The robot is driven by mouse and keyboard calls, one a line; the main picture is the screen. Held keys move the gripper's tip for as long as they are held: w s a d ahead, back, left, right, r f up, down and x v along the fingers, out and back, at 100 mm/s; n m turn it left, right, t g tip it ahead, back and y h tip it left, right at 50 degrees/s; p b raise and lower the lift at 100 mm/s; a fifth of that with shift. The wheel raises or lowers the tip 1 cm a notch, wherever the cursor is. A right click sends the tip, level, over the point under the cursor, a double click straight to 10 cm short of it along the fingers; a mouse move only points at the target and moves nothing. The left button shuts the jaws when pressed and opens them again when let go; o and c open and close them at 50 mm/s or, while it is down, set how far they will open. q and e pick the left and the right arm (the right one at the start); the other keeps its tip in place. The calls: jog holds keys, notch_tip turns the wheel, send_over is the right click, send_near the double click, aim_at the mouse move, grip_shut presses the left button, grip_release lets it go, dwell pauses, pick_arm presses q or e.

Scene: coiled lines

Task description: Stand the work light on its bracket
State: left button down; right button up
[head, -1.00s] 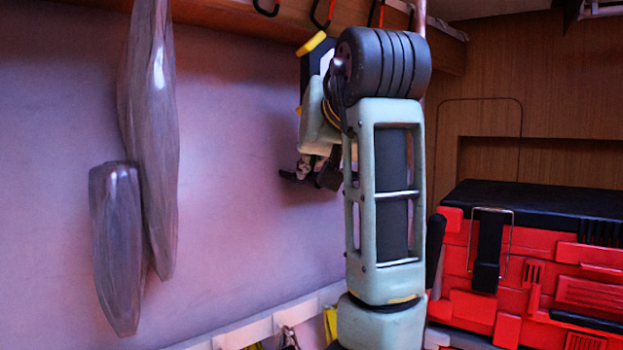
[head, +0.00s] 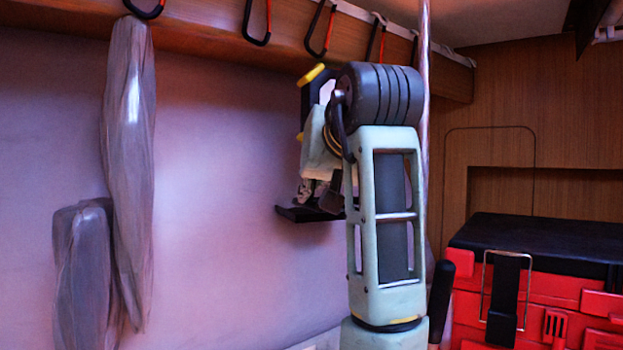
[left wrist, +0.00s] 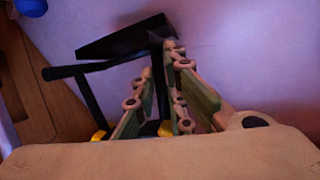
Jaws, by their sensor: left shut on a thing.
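My left gripper (head: 306,190) is held up before the pale wall in the head view, partly hidden by my own arm. In the left wrist view its fingers (left wrist: 160,68) are shut on a black thing that looks like the work light (left wrist: 125,37). It has a flat dark panel beyond the fingertips, thin black bars and yellow bits near the finger bases. In the head view the flat black part (head: 300,213) lies just under the gripper, nearly level. I cannot pick out the bracket for certain. My right gripper is not in view.
A wooden rail (head: 210,45) with several hooks (head: 318,30) runs along the top of the wall. Grey wrapped bundles (head: 130,170) hang at the left. A red case (head: 600,305) with a black top stands at the right. The wall between bundles and arm is bare.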

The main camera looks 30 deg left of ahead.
pick_arm(q)
jog(key=shift+w+a, duration=0.5)
jog(key=shift+a, duration=0.1)
jog(key=shift+w+a, duration=0.15)
jog(key=shift+a, duration=0.1)
jog(key=shift+w+a+f+p, duration=0.1)
jog(key=shift+w+a+p, duration=0.15)
jog(key=shift+w+a, duration=0.4)
jog(key=shift+w+a+f+p, duration=0.1)
jog(key=shift+w+a+p, duration=0.1)
jog(key=shift+w+a, duration=0.45)
jog(key=shift+w+a+f+p, duration=0.1)
jog(key=shift+w+a+p, duration=0.25)
jog(key=shift+a, duration=0.45)
jog(key=shift+w+a+f+p, duration=0.1)
jog(key=shift+w+a+p, duration=0.1)
jog(key=shift+w+a, duration=0.4)
jog(key=shift+s+a+r, duration=0.1)
jog(key=shift+s, duration=0.05)
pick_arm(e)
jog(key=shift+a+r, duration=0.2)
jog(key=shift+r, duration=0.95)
pick_arm(q)
jog(key=shift+s, duration=0.1)
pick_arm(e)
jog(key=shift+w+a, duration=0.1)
